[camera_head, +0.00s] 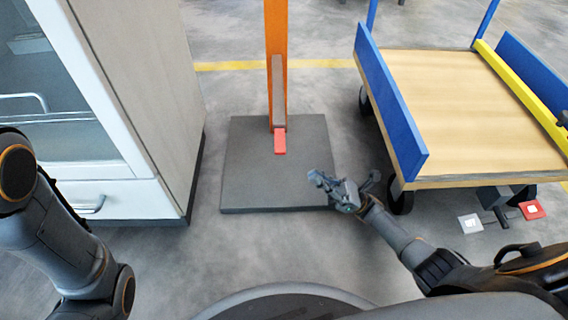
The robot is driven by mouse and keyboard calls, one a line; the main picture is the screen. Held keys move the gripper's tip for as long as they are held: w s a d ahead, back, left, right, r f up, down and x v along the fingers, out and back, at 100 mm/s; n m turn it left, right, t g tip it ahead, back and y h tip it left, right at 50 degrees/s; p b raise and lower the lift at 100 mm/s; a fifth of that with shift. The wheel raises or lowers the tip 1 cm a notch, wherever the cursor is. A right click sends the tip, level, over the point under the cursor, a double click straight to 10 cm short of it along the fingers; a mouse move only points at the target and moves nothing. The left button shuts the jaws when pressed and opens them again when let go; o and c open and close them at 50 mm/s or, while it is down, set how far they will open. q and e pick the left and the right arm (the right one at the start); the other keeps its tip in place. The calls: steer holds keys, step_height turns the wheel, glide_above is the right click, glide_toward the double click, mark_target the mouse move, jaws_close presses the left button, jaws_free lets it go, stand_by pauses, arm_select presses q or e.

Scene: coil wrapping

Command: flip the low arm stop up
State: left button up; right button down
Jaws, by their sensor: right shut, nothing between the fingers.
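An orange post (277,40) rises from a dark grey base plate (250,175) at the centre of the head view. A grey-brown bar (279,90) runs down the front of the post, with a red tip (280,141) at its lower end over the plate. This bar looks like the low arm stop, but I cannot be sure. My right gripper (318,180) is shut and empty, to the right of the red tip and apart from it, over the plate's right part. My left arm shows at the left edge; its gripper is out of view.
A grey cabinet (150,70) with a glass door stands to the left of the plate. A wood-topped cart (470,110) with blue side boards and a yellow bar stands on the right; its red and white pedals are near the floor. Bare floor lies in front of the plate.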

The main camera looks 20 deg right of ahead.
mark_target(280, 141)
steer(key=x, duration=1)
stand_by(0.3)
steer(key=shift+r, duration=0.1)
